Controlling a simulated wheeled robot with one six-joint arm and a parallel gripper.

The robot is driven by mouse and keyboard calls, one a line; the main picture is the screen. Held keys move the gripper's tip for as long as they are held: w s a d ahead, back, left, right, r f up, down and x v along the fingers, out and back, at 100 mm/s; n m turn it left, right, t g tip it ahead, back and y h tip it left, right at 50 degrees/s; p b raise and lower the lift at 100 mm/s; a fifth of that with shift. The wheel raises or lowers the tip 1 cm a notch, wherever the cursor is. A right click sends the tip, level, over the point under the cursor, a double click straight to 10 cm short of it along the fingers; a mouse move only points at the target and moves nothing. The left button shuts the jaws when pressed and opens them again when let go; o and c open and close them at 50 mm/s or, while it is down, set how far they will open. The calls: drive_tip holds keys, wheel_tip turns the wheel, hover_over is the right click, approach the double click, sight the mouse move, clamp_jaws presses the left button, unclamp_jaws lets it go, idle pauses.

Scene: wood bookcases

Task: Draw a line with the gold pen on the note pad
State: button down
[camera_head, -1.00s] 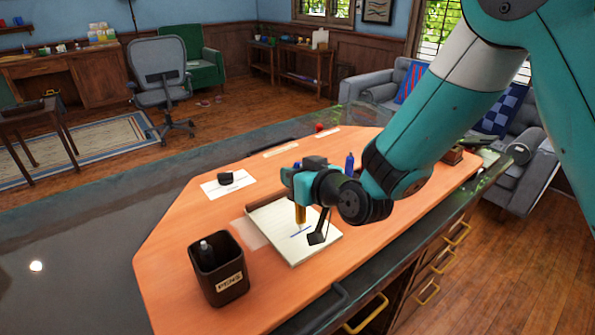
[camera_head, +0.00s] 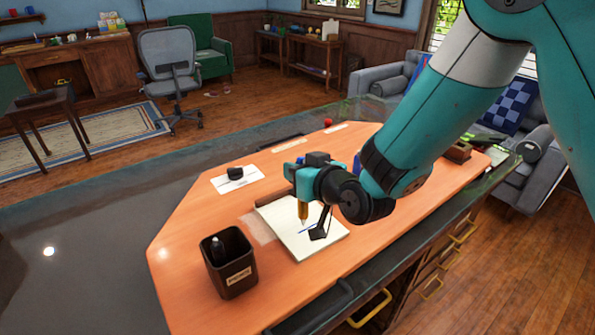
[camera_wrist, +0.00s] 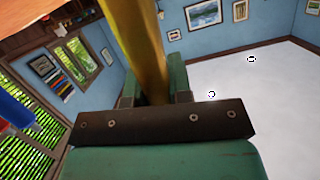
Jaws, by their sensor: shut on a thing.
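My gripper (camera_head: 302,187) is shut on the gold pen (camera_head: 303,212) and holds it upright, tip down, over the note pad (camera_head: 279,228). The pen tip is at or just above the page; I cannot tell if it touches. In the wrist view the gold pen (camera_wrist: 146,50) stands between the teal fingers and runs out of the top of the picture.
A dark pen cup (camera_head: 231,277) with a dark pen inside stands at the left front of the orange desk top (camera_head: 180,248). A black object (camera_head: 235,173) sits on a white card behind the pad. A blue thing (camera_head: 357,165) stands partly hidden behind my arm.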

drive_tip(key=shift+r+p, duration=2.15)
drive_tip(key=shift+r, duration=1.3)
